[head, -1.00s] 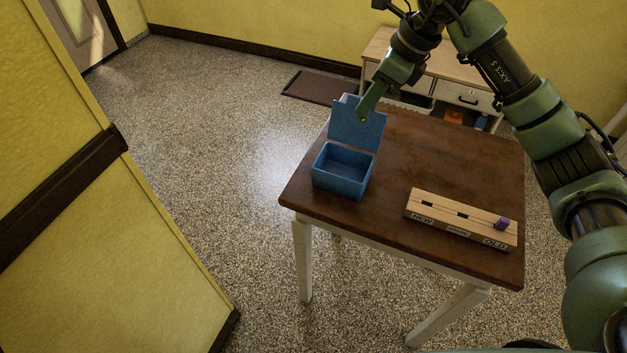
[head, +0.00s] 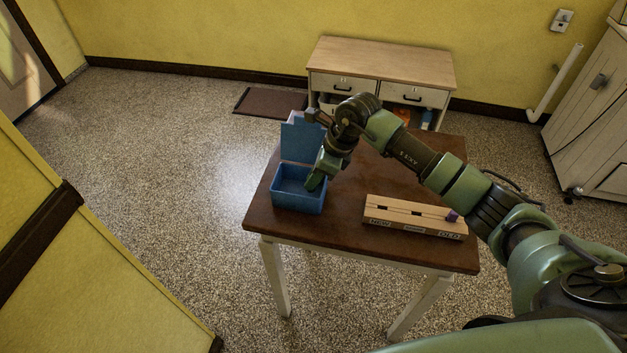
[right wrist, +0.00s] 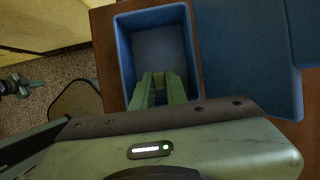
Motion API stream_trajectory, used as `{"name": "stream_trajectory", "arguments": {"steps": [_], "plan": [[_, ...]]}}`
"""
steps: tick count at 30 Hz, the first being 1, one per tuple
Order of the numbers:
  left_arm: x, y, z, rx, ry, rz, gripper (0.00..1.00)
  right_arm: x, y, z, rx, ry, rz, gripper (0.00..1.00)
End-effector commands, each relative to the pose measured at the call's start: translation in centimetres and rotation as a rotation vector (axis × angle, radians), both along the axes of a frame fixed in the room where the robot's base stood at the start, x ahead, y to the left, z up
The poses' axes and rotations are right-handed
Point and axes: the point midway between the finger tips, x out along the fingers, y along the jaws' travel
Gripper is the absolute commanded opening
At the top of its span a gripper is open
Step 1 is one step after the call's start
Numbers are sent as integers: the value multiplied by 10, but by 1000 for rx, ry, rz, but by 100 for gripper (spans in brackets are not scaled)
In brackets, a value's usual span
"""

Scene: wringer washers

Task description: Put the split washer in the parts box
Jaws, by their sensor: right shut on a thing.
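The parts box (head: 297,203) is a blue box on the brown table, with its lid (head: 298,140) standing open at the back. My right gripper (head: 314,183) points down at the right side of the box's opening. In the right wrist view its green fingers (right wrist: 160,76) reach over the open box (right wrist: 127,62), close together. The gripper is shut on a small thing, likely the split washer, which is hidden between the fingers. The box floor that shows looks bare. My left gripper is out of view.
A wooden block (head: 410,222) with slots and labels stands at the table's front right, a small purple piece (head: 451,215) at its right end. The table (head: 340,226) is otherwise mostly clear. A drawer cabinet (head: 380,62) stands behind it against the wall.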

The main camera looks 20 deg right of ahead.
Motion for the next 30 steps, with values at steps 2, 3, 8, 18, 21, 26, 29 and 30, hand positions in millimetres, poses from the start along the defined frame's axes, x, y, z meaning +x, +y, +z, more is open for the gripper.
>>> {"name": "stream_trajectory", "arguments": {"steps": [2,3,8,18,21,26,29,30], "plan": [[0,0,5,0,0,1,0,-1,0,-12,1,4,-2,0],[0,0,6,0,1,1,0,-1,1,-17,0,4,-1,0],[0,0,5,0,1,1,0,0,0,-21,0,0,0,0],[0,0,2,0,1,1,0,0,0,-24,-1,1,0,36],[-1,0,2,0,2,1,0,0,0,-24,-1,1,0,36],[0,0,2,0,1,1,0,0,0,-24,-1,1,0,36],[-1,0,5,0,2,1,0,0,0,-21,0,0,0,36],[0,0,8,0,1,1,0,0,0,-18,1,1,0,36]]}}
